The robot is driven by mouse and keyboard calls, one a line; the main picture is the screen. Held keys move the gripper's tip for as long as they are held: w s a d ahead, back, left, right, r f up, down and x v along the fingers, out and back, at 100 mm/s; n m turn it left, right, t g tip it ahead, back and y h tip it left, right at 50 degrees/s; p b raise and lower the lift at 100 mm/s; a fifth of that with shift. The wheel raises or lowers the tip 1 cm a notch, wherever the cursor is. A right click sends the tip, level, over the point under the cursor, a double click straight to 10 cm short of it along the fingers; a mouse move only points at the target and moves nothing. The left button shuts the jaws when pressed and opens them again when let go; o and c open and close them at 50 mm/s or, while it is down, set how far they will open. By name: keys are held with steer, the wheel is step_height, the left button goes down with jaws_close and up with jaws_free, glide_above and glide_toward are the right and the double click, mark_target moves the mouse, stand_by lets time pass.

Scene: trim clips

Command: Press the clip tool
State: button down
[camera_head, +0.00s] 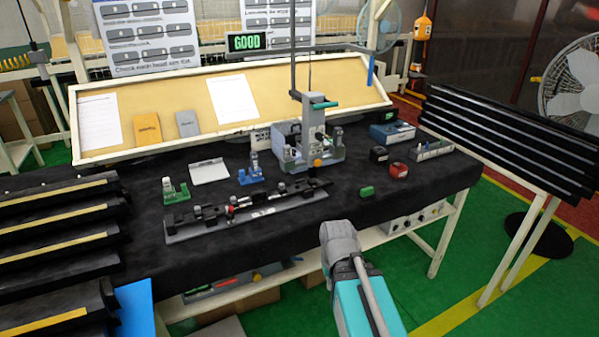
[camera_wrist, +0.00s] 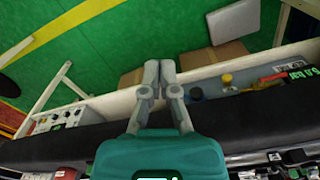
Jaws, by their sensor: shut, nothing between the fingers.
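A grey upright press-like fixture (camera_head: 318,130) with a green handle stands on the black-covered table in the head view; I cannot tell for sure that it is the clip tool. A long grey rail (camera_head: 205,233) with black clamps lies in front of it. My gripper (camera_wrist: 159,68) is shut and empty in the wrist view, its grey fingertips together near the table's front edge. In the head view my teal and grey arm shows at the front, apart from the fixture, and the fingertips cannot be made out.
Small green (camera_head: 176,190) and blue (camera_head: 250,173) stands, a red-black block (camera_head: 398,170) and a blue box (camera_head: 392,132) sit on the table. Black trim racks flank it at left (camera_head: 60,230) and right (camera_head: 500,135). A sign (camera_head: 247,42) reads GOOD. Cardboard boxes (camera_wrist: 230,25) lie below.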

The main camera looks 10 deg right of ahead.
stand_by(0.3)
steer(key=w+d+f+n+t+h+b, duration=0.1)
steer(key=w+d+n+t+h+b, duration=0.1)
steer(key=w+d+n+t+b, duration=0.3)
steer(key=w+d+n+t+h+b, duration=0.1)
steer(key=w+d+n+t+b, duration=0.2)
steer(key=w, duration=0.5)
steer(key=w+d+f+n+t+h+b, duration=0.1)
steer(key=w+d+n+t+h+b, duration=0.1)
steer(key=w+d+n+t+b, duration=0.3)
steer(key=w+a+r+n+t+y+b, duration=0.1)
steer(key=w+a+n+t+y+b, duration=0.2)
steer(key=n, duration=1)
steer(key=w+a+r+n+t+y+b, duration=0.1)
steer(key=w+a+n+t+y+b, duration=0.2)
steer(key=n, duration=1)
steer(key=a+y+b, duration=0.3)
steer(key=y, duration=0.2)
steer(key=shift+r+n+t+b, duration=0.25)
steer(key=shift+n+t+b, duration=0.05)
steer(key=shift+t+b, duration=0.1)
steer(key=shift+w+a, duration=0.1)
steer(key=shift+w, duration=0.15)
